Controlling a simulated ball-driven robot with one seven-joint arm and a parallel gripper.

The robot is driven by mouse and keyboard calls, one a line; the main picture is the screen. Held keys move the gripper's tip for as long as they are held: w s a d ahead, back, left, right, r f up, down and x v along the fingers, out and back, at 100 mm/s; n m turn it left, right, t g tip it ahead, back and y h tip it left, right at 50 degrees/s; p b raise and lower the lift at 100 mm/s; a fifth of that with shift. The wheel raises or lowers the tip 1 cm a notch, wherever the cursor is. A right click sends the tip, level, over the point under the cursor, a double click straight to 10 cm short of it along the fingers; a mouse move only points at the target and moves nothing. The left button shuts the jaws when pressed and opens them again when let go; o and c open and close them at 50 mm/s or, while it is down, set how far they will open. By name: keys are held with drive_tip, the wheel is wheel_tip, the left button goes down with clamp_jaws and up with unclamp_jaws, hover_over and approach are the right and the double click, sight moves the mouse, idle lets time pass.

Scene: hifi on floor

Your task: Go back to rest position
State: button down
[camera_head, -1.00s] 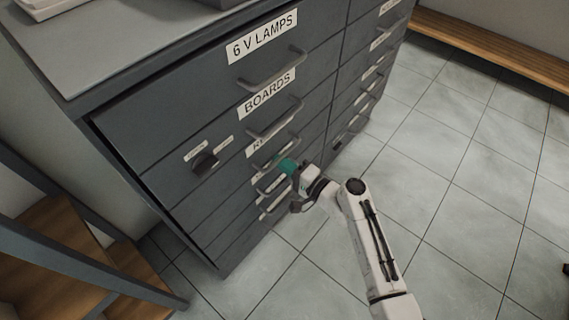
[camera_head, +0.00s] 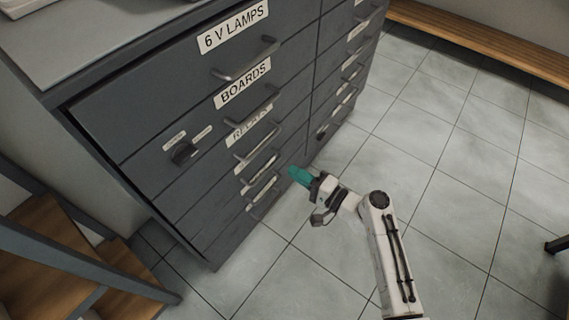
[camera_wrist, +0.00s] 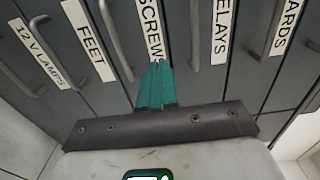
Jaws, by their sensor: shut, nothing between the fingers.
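My gripper (camera_head: 299,176) has teal fingers and hangs in front of the grey drawer cabinet (camera_head: 130,118), apart from it, over the tiled floor. In the wrist view the teal fingers (camera_wrist: 156,86) are together with nothing between them. They point toward the drawer fronts, near the label reading SCREWS, whose end is hidden by the fingers. My white arm reaches up from the lower right of the head view.
The cabinet's drawers look shut, with bar handles (camera_head: 250,62) sticking out and a dark knob (camera_head: 184,153) at left. Wooden steps (camera_head: 45,235) stand at lower left, a wooden bench (camera_head: 480,42) at the back right.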

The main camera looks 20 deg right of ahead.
drive_tip(key=shift+v, duration=1.3)
drive_tip(key=s+a+f+n+g+h, duration=0.1)
drive_tip(key=s+f+n+g, duration=0.25)
drive_tip(key=s, duration=0.35)
drive_tip(key=s+a+f+n+g+h, duration=0.1)
drive_tip(key=s+f+n+g, duration=0.1)
drive_tip(key=s+n+g, duration=0.35)
drive_tip(key=s+d+r+n+g+h, duration=0.1)
drive_tip(key=s+d+r+g+h, duration=0.1)
drive_tip(key=s+d+h, duration=0.5)
drive_tip(key=s+d+r+g+h, duration=0.25)
drive_tip(key=s+d, duration=0.25)
drive_tip(key=s, duration=0.5)
wheel_tip(320, 180, up, 20)
drive_tip(key=p, duration=1.9)
drive_tip(key=shift+f+y, duration=0.2)
drive_tip(key=shift+y, duration=0.15)
drive_tip(key=shift+s, duration=0.15)
